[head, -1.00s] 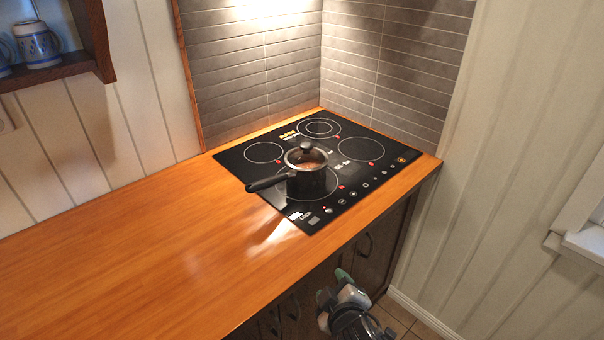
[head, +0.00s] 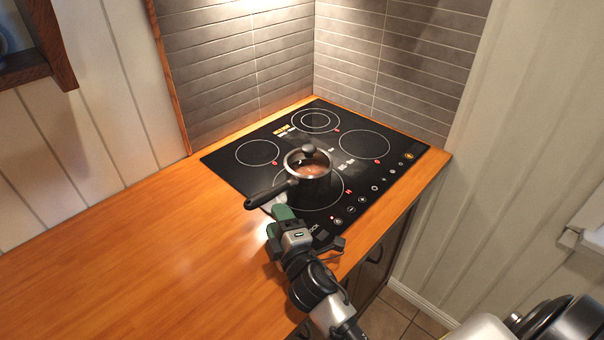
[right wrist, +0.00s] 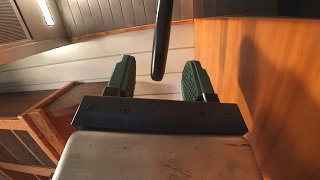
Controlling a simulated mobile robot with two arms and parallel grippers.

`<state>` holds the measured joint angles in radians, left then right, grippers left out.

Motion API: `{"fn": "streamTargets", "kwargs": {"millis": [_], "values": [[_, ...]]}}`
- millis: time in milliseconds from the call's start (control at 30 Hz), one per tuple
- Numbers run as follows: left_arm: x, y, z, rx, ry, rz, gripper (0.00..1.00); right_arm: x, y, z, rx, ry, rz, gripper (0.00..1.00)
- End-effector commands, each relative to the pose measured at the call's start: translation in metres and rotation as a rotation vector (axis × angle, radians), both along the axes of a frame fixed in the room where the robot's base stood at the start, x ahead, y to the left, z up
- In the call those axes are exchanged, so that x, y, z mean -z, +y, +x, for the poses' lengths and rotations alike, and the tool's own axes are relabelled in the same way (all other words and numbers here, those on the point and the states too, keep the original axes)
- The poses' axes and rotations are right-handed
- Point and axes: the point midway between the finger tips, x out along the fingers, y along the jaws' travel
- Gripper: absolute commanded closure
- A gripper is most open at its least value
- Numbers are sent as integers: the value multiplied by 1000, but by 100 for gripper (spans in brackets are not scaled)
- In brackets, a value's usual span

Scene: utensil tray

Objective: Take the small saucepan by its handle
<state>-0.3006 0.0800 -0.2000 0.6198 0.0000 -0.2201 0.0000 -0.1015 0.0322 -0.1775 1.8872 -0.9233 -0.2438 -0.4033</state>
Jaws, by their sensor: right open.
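The small saucepan (head: 316,187) stands on the front burner of the cooktop, with a lid and round knob on top. Its black handle (head: 262,197) points left and toward the front, over the wooden counter. My right gripper (head: 279,207) is open, just in front of and close to the handle. In the right wrist view the handle (right wrist: 161,45) reaches in from the top, its end between the two green fingers of the right gripper (right wrist: 155,78), with a gap on both sides. I cannot tell its depth between them. My left gripper is not in view.
The black cooktop (head: 258,153) is set into the wooden counter (head: 130,255). The counter left of the pan is clear. Tiled walls (head: 400,60) close off the back. A dark cabinet (head: 375,262) lies below the front edge.

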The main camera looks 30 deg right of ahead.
Motion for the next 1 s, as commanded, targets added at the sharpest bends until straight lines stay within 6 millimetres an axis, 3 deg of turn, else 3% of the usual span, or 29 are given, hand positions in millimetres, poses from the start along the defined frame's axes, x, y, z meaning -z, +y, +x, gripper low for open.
{"fn": "streamTargets", "kwargs": {"millis": [100,367,633,967,1000], "values": [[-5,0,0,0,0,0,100,-3,-1,20,1,-2,0,47],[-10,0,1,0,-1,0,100,-4,-1,40,3,1,1,47],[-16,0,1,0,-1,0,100,-4,-2,76,2,0,3,47],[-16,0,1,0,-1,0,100,-3,-2,83,2,0,2,47],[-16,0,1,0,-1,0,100,-3,-2,83,2,0,2,53]]}}
